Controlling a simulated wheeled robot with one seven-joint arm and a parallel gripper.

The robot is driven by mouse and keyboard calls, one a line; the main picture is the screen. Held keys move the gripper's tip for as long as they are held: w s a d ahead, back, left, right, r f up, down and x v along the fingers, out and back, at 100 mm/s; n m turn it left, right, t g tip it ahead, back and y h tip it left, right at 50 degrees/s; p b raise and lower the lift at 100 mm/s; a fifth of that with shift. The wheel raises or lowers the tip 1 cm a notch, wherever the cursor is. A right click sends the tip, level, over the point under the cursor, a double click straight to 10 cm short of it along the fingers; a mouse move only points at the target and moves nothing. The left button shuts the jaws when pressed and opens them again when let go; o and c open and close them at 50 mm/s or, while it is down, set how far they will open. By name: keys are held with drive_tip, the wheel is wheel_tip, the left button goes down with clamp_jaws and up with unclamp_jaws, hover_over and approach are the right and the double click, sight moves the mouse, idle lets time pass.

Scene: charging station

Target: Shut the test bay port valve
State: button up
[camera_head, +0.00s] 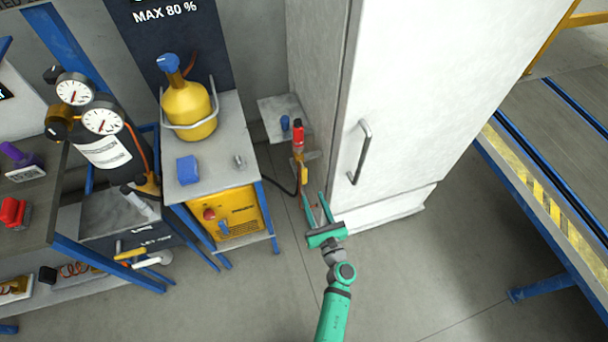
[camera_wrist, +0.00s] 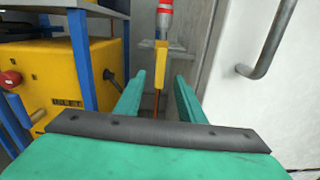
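The port valve has a yellow lever (camera_head: 304,173) below a red-topped fitting (camera_head: 298,136), beside the white cabinet's left side. In the wrist view the yellow lever (camera_wrist: 161,64) hangs downward, roughly in line with a thin orange-brown line below it. The red and silver fitting (camera_wrist: 165,18) is above, cut by the top edge. My green gripper (camera_head: 315,199) is open and empty, just in front of and below the lever. In the wrist view the lever appears between the fingertips (camera_wrist: 160,86), beyond them; contact is not visible.
The white cabinet (camera_head: 435,90) with a metal handle (camera_head: 361,152) stands close on the right. A cart (camera_head: 222,172) with a yellow cylinder (camera_head: 189,108) and a yellow unit (camera_head: 239,214) is on the left. A dark hose (camera_head: 284,190) runs near the lever. Floor in front is clear.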

sight(304, 176)
drive_tip(key=shift+n, duration=0.3)
drive_tip(key=x, duration=1.1)
drive_tip(key=shift+w, duration=0.35)
drive_tip(key=shift+c, duration=0.6)
drive_tip(key=shift+a, duration=0.1)
clamp_jaws()
